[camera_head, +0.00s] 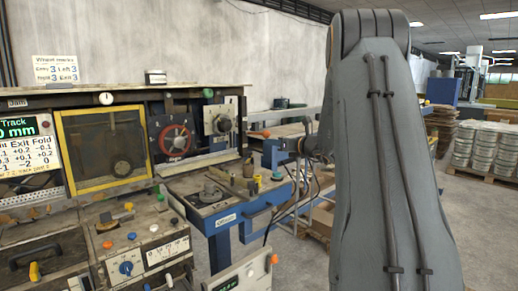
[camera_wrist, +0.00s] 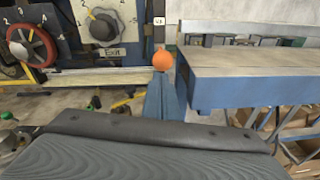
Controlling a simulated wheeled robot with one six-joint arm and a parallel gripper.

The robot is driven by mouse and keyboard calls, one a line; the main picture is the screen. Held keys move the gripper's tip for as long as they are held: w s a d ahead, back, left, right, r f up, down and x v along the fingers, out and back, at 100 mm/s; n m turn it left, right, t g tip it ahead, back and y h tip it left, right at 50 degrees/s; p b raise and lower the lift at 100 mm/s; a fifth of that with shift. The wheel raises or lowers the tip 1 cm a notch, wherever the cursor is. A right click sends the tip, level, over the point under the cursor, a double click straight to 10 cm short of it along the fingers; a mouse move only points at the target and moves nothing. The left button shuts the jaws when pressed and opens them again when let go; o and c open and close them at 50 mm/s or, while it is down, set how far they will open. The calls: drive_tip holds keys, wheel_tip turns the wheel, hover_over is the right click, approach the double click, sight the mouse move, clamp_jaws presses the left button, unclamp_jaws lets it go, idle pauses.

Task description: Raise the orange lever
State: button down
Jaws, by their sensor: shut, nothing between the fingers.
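The orange lever shows as a round orange knob (camera_wrist: 163,60) on top of an upright blue post (camera_wrist: 160,97) in the wrist view. An orange knob (camera_head: 266,133) also shows in the head view, by the blue bench left of my arm. My gripper (camera_wrist: 155,128) appears as a dark, ribbed shape across the bottom of the wrist view. It is shut and empty. The knob is ahead of it, apart from it. The fingertips are not clearly visible, and in the head view my large grey arm hides much of that area.
A blue table (camera_wrist: 245,85) stands right of the knob in the wrist view. A panel with a red dial (camera_wrist: 28,46) and a grey selector knob (camera_wrist: 103,27) is at the upper left. Other orange knobs (camera_head: 274,259) are on the near machines. Pallets (camera_head: 485,145) stand far right.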

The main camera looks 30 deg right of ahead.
wheel_tip(320, 180, up, 10)
drive_tip(key=w, duration=0.2)
drive_tip(key=shift+w+a+r+b, duration=0.25)
drive_tip(key=shift+b, duration=0.2)
